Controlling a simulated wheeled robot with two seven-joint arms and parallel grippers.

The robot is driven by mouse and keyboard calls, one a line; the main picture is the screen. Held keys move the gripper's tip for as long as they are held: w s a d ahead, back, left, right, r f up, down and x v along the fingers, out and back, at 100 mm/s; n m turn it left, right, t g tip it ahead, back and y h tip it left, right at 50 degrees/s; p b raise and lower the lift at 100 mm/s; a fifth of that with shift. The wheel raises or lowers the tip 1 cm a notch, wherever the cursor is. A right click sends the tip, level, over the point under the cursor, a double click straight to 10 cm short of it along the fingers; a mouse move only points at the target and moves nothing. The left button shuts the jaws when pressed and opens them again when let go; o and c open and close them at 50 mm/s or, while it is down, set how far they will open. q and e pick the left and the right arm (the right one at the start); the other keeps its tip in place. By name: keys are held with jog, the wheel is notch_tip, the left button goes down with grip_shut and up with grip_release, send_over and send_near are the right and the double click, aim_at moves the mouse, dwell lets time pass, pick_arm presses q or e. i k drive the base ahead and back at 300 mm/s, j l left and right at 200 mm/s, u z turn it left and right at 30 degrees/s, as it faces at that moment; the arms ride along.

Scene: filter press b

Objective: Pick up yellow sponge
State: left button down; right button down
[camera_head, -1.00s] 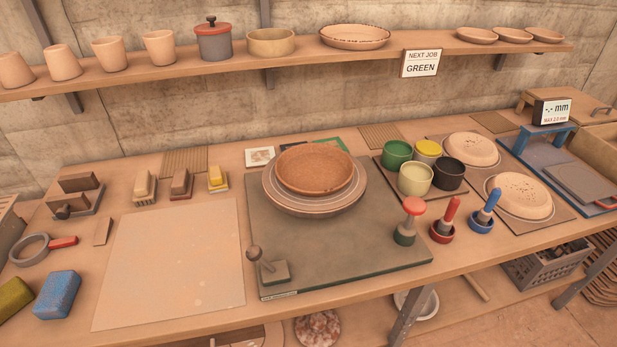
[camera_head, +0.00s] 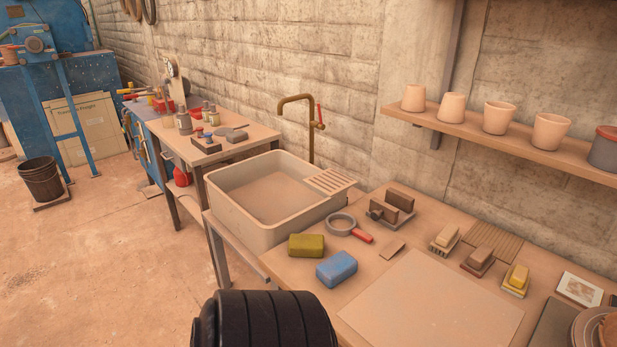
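The yellow sponge (camera_head: 306,245) is an olive-yellow block lying on the near left end of the wooden worktable, close to the sink. A blue sponge (camera_head: 337,268) lies just to its right and nearer to me, with a small gap between them. Nothing covers the yellow sponge. Neither of my grippers shows in the head view. A black ribbed part of my own body stands at the bottom, below the sponges.
A deep sink (camera_head: 232,222) with a brass tap (camera_head: 309,130) adjoins the table behind the sponges. A sieve ring with a red handle (camera_head: 341,223) lies close by on the right. A pale board (camera_head: 430,305) covers the table front. Several small brushes and blocks stand behind it.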

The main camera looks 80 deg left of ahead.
aim_at(300, 245)
jog(key=l+u, duration=0.2)
jog(key=u, duration=2.2)
jog(key=j, duration=0.1)
